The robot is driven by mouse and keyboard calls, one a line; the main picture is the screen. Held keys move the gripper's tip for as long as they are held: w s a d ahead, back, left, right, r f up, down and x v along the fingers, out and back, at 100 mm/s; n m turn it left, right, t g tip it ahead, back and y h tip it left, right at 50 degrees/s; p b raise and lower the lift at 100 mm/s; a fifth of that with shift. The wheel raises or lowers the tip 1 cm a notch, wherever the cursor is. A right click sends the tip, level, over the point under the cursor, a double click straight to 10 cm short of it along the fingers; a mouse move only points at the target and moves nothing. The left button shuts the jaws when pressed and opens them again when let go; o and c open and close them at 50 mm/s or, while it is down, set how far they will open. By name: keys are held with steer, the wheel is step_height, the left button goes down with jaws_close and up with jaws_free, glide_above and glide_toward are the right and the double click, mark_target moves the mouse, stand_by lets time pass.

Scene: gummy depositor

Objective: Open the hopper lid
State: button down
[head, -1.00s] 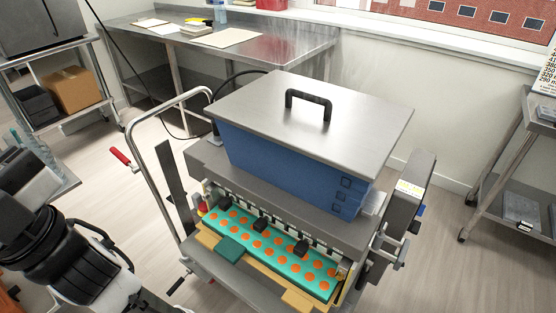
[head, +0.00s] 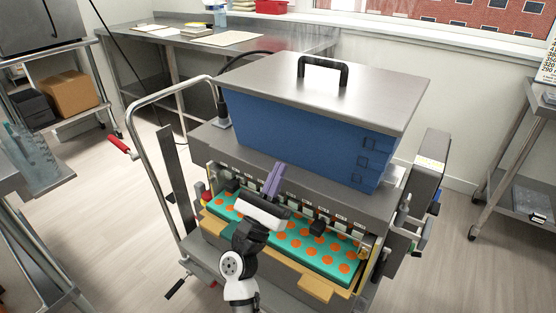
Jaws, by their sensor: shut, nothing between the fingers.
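The hopper lid (head: 285,88) is a flat grey metal plate with a black arched handle (head: 322,64) on top. It lies flat over the blue hopper (head: 295,143) of the depositor. My gripper (head: 274,178), with purple fingers, is in front of the hopper and below the lid, over the front of the machine. Its fingers are together and hold nothing. It is well apart from the handle. My wrist hides part of the teal mould tray (head: 325,258) with orange round cavities.
A steel table (head: 170,40) stands behind, and a steel shelf (head: 515,165) is at the far right. The space above the lid is clear.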

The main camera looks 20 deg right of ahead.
steer(key=p+x, duration=0.3)
steer(key=x, duration=0.5)
steer(key=shift+s+a+r, duration=0.1)
steer(key=shift+a+r, duration=0.05)
steer(key=shift+a, duration=0.05)
steer(key=shift+d+r+p, duration=0.2)
steer(key=shift+r+p, duration=0.65)
steer(key=shift+r, duration=0.4)
steer(key=shift+r+p, duration=0.45)
steer(key=shift+r, duration=0.3)
